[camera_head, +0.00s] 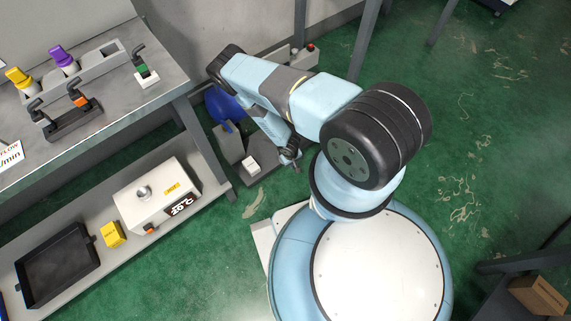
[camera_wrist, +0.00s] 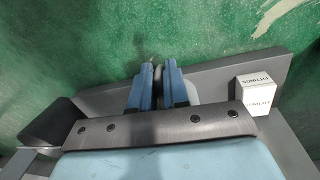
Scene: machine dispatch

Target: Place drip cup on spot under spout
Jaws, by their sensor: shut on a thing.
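In the wrist view, my gripper (camera_wrist: 158,66) has its two blue fingers close together. A pale grey rounded thing (camera_wrist: 192,86), apparently the drip cup, shows beside the right finger and is mostly hidden by the fingers and the dark plate. The fingers point over green floor at the edge of a grey surface (camera_wrist: 228,68). In the head view, my arm hides most of the grip. I cannot make out the spout or the spot under it for certain in either view.
A white box (camera_wrist: 257,94) stands right of the fingers. In the head view, a workbench (camera_head: 130,105) at left carries yellow (camera_head: 20,78) and purple (camera_head: 62,58) valves. Its lower shelf (camera_head: 75,288) holds a white machine (camera_head: 140,205) and black tray (camera_head: 55,265).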

